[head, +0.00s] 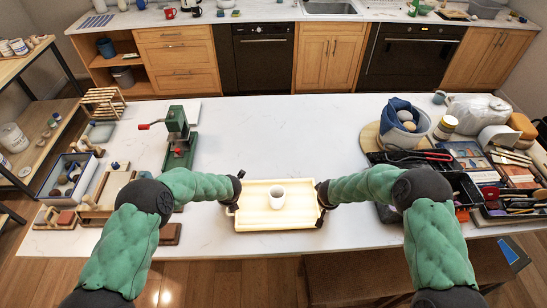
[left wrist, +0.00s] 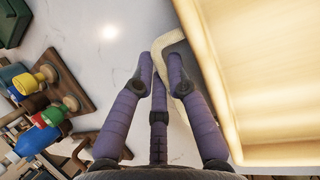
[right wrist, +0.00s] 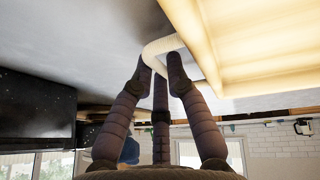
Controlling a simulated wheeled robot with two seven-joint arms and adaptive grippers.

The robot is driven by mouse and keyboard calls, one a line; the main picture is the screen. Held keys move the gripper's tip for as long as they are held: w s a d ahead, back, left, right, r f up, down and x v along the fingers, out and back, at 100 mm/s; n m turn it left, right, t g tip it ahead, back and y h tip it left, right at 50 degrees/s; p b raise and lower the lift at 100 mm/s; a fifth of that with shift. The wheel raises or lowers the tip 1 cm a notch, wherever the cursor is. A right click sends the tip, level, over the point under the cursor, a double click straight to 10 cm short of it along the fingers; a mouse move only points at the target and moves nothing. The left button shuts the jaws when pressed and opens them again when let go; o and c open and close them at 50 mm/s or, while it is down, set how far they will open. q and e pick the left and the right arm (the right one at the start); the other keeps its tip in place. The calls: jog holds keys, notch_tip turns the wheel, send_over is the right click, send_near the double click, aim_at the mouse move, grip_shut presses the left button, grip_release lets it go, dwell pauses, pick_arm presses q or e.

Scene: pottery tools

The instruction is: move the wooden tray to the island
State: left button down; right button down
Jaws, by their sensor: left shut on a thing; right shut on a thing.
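The wooden tray (head: 257,216) is pale and rectangular, at the front middle of the white island top in the head view. Whether the tray touches the island top is hard to tell.
A green press (head: 180,135) stands left of the tray. A black tool case (head: 462,190) and boxes crowd the right. A blue-and-white bucket (head: 404,122) sits on a round board behind the case. The island top (head: 280,135) behind the tray is clear.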

pick_arm(q)
jog(key=shift+f, duration=0.25)
pick_arm(e)
jog(key=shift+f, duration=0.25)
pick_arm(q)
jog(key=c, duration=1.6)
grip_release()
jog(key=shift+f, duration=0.1)
pick_arm(e)
jog(key=c, duration=1.6)
grip_release()
jog(key=shift+f, duration=0.1)
pick_arm(q)
jog(key=o, duration=0.4)
jog(key=shift+c, duration=0.2)
pick_arm(e)
jog(key=o, duration=0.4)
jog(key=shift+c, duration=0.2)
pick_arm(q)
jog(key=shift+r, duration=0.25)
pick_arm(e)
jog(key=shift+r, duration=0.25)
